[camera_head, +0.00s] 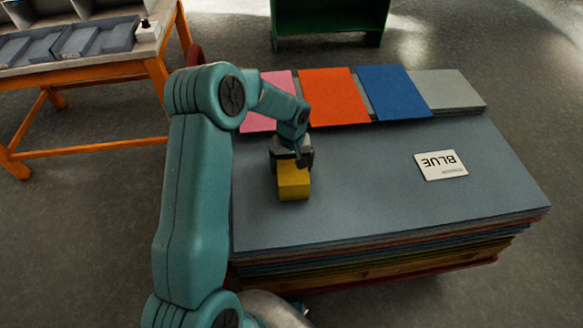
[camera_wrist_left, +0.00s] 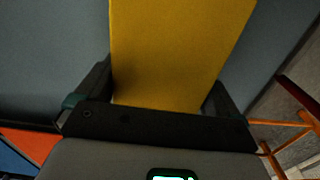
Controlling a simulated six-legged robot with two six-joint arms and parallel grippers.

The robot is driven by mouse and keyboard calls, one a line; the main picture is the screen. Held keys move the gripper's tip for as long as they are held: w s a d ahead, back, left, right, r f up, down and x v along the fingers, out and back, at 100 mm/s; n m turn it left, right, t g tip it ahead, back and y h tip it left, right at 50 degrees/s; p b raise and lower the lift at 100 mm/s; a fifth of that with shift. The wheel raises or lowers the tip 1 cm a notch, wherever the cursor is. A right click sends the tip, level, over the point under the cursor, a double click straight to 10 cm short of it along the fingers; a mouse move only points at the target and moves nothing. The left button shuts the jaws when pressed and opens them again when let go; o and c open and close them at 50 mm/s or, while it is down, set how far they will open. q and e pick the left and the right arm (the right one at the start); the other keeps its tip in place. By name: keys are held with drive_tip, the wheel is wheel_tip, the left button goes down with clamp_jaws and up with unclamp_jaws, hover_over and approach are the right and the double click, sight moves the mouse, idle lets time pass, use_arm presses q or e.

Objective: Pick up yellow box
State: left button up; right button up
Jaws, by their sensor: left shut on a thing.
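The yellow box (camera_head: 293,186) is at my left gripper (camera_head: 291,160), over the left part of the grey-blue stack top. In the left wrist view the yellow box (camera_wrist_left: 178,50) fills the space between the two fingers of my left gripper (camera_wrist_left: 160,95), which is shut on it. The gripper hides the box's far end in the head view. I cannot tell whether the box touches the surface below. My right gripper is not in view.
An orange-legged table (camera_head: 90,70) with grey trays stands at the upper left.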

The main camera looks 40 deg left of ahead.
use_arm(q)
wheel_tip(320, 180, up, 30)
drive_tip(key=p, duration=1.1)
drive_tip(key=shift+s+a+p, duration=0.3)
drive_tip(key=shift+s+a, duration=0.05)
drive_tip(key=shift+s, duration=0.1)
